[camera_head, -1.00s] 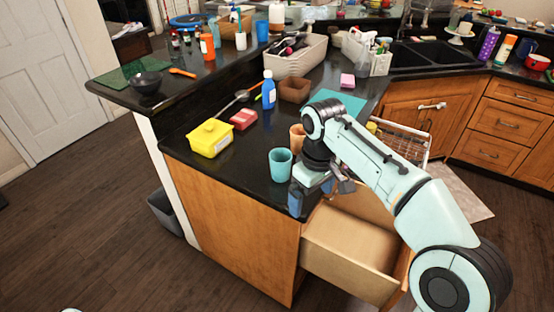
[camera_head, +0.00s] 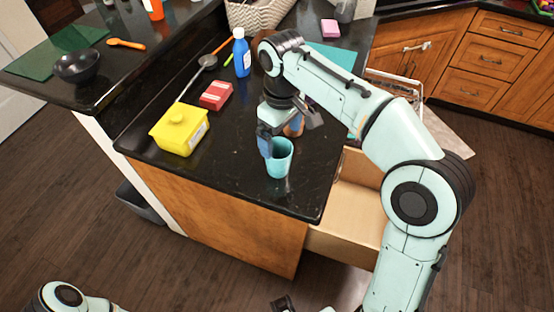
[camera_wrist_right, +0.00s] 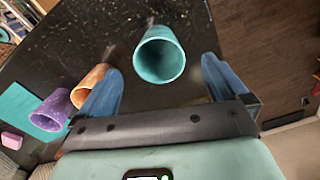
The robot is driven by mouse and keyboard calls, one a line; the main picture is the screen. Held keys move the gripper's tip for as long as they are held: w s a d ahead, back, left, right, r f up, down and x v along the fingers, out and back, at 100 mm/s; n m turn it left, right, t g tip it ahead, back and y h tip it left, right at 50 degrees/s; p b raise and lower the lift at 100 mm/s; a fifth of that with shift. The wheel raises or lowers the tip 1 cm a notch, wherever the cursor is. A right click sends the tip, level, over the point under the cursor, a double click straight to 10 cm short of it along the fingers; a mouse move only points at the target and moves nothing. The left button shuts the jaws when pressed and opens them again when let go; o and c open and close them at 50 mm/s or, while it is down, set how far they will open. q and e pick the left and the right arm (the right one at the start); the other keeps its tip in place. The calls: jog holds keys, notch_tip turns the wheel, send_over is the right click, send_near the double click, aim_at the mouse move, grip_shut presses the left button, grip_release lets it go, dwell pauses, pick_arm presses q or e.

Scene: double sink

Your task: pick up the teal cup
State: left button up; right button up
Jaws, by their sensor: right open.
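The teal cup (camera_head: 279,160) stands upright on the black countertop near its front corner. My right gripper (camera_head: 285,138) is open right at the cup in the head view, with one blue finger at the cup's left side; the other finger is partly hidden. In the right wrist view the teal cup (camera_wrist_right: 160,56) shows its open mouth between the two spread blue fingers (camera_wrist_right: 162,72), with gaps on both sides.
An orange cup (camera_wrist_right: 90,86) and a purple cup (camera_wrist_right: 50,110) stand beside the gripper. An open drawer (camera_head: 345,215) lies below the counter.

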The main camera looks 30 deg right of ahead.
aim_at(278, 153)
jog(key=f, duration=0.2)
jog(key=f+b, duration=0.1)
jog(key=f, duration=0.2)
jog(key=w+f, duration=0.1)
jog(key=f, duration=0.2)
jog(key=shift+f, duration=0.15)
jog(key=c, duration=1)
